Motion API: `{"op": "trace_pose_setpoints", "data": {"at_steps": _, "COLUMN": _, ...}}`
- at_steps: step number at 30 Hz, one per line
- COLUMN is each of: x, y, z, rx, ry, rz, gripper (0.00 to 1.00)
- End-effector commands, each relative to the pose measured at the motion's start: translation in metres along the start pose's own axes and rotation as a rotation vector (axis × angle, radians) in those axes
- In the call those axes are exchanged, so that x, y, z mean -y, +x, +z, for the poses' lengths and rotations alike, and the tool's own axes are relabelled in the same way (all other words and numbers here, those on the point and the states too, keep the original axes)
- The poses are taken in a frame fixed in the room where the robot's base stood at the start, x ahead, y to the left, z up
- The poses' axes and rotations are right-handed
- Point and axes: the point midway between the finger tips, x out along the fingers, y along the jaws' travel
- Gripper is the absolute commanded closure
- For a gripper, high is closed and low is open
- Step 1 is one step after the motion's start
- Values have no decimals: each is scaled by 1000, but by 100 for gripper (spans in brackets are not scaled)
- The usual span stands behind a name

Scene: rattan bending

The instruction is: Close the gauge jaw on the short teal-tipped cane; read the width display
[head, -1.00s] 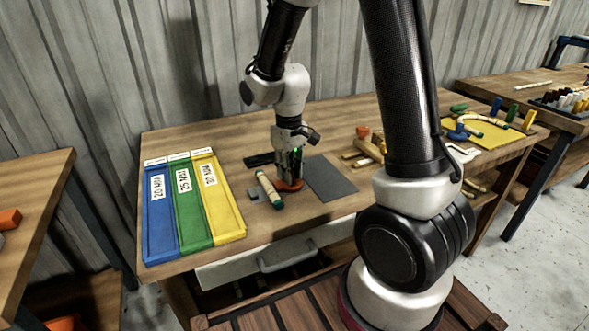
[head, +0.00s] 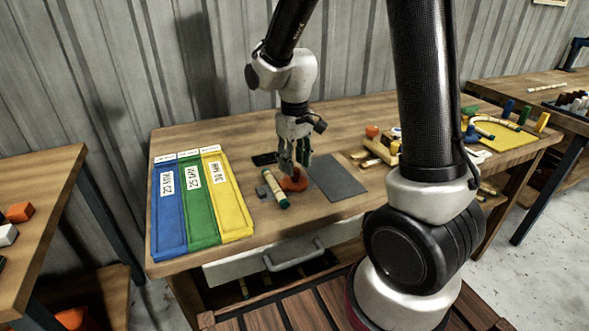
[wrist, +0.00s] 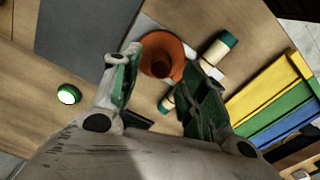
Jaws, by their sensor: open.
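The short teal-tipped cane (head: 275,188) lies on the bench, pale with dark teal ends. It also shows in the wrist view (wrist: 215,52), partly hidden by my right finger. Beside it is an orange rounded part (head: 296,183), seen from above in the wrist view (wrist: 163,57); it looks like the gauge jaw. A small grey block (head: 262,191) stands on the cane's other side. I cannot tell whether the jaw touches the cane. My gripper (head: 292,160) points down just above the orange part, fingers apart and empty. No width reading is legible.
A dark flat piece (head: 264,159) lies behind the cane. A grey mat (head: 336,177) lies to the right. Blue, green and yellow labelled trays (head: 203,205) are at left. Wooden pieces (head: 375,153) and a yellow mat (head: 497,137) are further right. A drawer handle (head: 295,258) protrudes in front.

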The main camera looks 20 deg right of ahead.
Motion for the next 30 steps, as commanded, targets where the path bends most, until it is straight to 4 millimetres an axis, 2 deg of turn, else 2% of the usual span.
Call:
{"op": "trace_pose_setpoints", "data": {"at_steps": 1, "x": 0, "y": -13, "z": -2, "rx": -7, "ry": 0, "rz": 1, "gripper": 56}}
{"op": "trace_pose_setpoints", "data": {"at_steps": 6, "x": 0, "y": -52, "z": -2, "rx": -7, "ry": 0, "rz": 1, "gripper": 56}}
{"op": "trace_pose_setpoints", "data": {"at_steps": 12, "x": 0, "y": -81, "z": -1, "rx": -4, "ry": 0, "rz": 0, "gripper": 56}}
{"op": "trace_pose_setpoints", "data": {"at_steps": 17, "x": 0, "y": -89, "z": -1, "rx": -2, "ry": 0, "rz": 0, "gripper": 56}}
{"op": "trace_pose_setpoints", "data": {"at_steps": 30, "x": 0, "y": -88, "z": 0, "rx": 1, "ry": 6, "rz": 0, "gripper": 56}}
